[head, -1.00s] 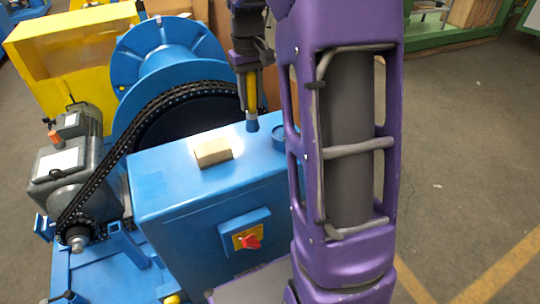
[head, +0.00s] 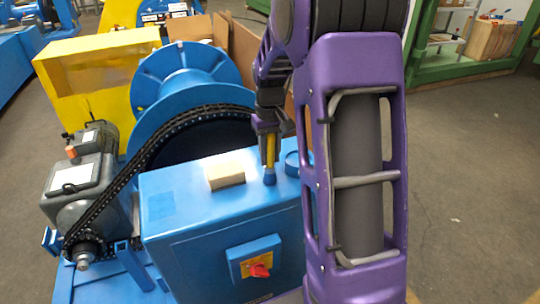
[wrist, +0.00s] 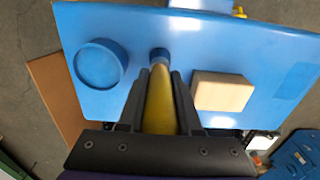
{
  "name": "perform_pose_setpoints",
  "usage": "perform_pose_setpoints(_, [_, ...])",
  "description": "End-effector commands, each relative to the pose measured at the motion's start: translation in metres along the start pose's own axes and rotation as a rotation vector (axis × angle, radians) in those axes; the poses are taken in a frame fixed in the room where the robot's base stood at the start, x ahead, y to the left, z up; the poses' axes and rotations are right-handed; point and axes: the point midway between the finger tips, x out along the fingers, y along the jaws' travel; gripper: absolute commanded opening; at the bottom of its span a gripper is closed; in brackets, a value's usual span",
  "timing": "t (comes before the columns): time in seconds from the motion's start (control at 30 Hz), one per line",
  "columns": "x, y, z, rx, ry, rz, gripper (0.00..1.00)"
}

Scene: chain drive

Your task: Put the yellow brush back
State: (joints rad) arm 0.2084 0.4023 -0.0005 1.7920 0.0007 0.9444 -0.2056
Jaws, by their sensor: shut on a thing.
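The yellow brush (head: 271,153) has a yellow handle and a blue lower end, and hangs roughly upright from my gripper (head: 269,139). In the wrist view the brush (wrist: 160,103) lies between both fingers, which are shut on its handle. Its blue end is over the top of the blue cabinet (head: 180,207), between a round blue holder (head: 293,160) and a tan block (head: 226,175). The round holder (wrist: 100,66) and the block (wrist: 222,92) flank the brush in the wrist view. I cannot tell whether the blue end touches the cabinet top.
A blue drum (head: 185,85) with a black chain (head: 145,155) and a grey motor (head: 82,178) stand left of and behind the cabinet. A red switch (head: 260,270) is on its front. My purple arm covers the cabinet's right side. Floor at right is clear.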

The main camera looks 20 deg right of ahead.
Motion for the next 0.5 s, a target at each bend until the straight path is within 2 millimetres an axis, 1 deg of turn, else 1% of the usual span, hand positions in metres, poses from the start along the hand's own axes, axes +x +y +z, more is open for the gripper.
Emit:
perform_pose_setpoints(0.13, [-0.0004,0.0,-0.0001,0.0,0.0,0.0,0.0])
perform_pose_setpoints(0.27, [0.0039,0.0,0.0,0.0,0.0,0.0,0.0])
perform_pose_setpoints(0.3, [0.0026,0.0,-0.0001,0.0,0.0,0.0,0.4])
perform_pose_setpoints(0.43, [0.0024,-0.0001,0.0,0.0,0.0,0.0,0.63])
perform_pose_setpoints(0.5, [0.0024,-0.0001,0.0,0.0,0.0,0.0,0.63])
